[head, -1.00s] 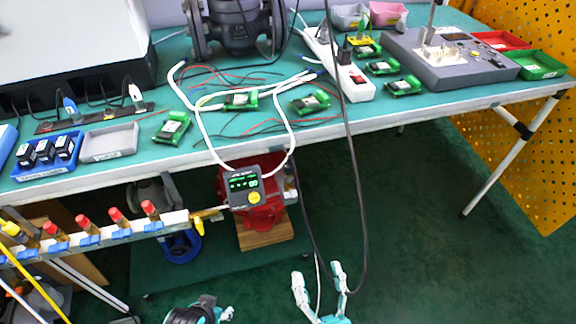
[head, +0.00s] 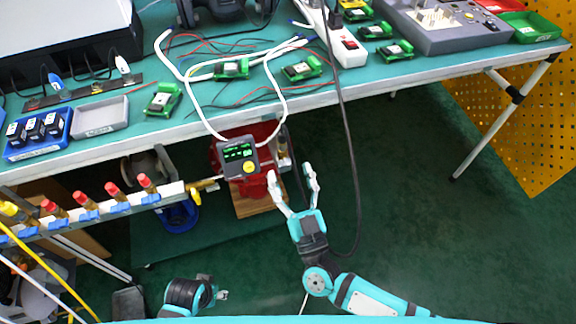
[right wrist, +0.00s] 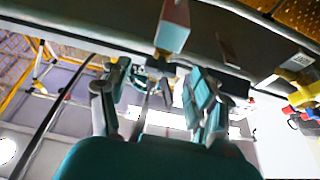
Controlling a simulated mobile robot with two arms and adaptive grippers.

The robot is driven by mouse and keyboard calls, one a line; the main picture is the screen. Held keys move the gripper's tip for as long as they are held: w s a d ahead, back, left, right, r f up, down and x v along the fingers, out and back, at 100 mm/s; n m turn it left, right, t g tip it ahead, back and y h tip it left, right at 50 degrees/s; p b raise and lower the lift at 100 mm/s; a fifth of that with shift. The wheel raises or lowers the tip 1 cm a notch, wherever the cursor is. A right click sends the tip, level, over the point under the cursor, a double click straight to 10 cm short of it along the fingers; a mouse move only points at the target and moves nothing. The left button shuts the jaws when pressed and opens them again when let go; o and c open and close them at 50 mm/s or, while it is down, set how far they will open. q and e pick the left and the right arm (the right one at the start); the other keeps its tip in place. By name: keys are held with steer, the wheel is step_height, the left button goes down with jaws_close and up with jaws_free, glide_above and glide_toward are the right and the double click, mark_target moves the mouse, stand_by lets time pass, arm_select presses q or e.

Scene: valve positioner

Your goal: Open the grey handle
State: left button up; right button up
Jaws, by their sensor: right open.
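My right gripper (head: 290,173) is open, its two fingers pointing up at the space under the bench edge, just right of the red valve body (head: 258,187). It also shows in the right wrist view (right wrist: 158,80), with nothing gripped between the fingers. A small brass and grey fitting (head: 284,160) stands beside the red body, close beyond the fingertips. I cannot single out the grey handle with certainty. A pale block-like part (right wrist: 173,24) hangs beyond the fingers in the right wrist view. My left gripper (head: 221,295) is low in the head view; its jaws are too small to read.
A dark display box with a yellow button (head: 239,158) hangs at the bench front (head: 400,80). A rail (head: 90,220) with several red-topped valves runs left, ending in a yellow fitting (head: 203,188). A black cable (head: 345,130) hangs right of my right gripper. Floor at right is clear.

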mark_target(286, 163)
arm_select(q)
steer(key=shift+r, duration=0.1)
arm_select(e)
steer(key=shift+x, duration=1.15)
steer(key=c, duration=1.1)
arm_select(q)
steer(key=shift+r, duration=0.1)
arm_select(e)
steer(key=shift+m, duration=0.3)
steer(key=shift+c, duration=0.3)
steer(key=shift+m+h, duration=0.6)
steer(key=m+h+p, duration=0.1)
steer(key=m, duration=0.2)
steer(key=m+h, duration=0.2)
steer(key=m, duration=0.1)
steer(key=shift+m+p, duration=0.3)
steer(key=shift+p, duration=0.05)
arm_select(q)
steer(key=f, duration=0.1)
steer(key=s+f, duration=0.1)
steer(key=f, duration=0.1)
steer(key=s+f, duration=0.1)
steer(key=f, duration=0.1)
steer(key=shift+a+f, duration=0.1)
steer(key=shift+f, duration=0.05)
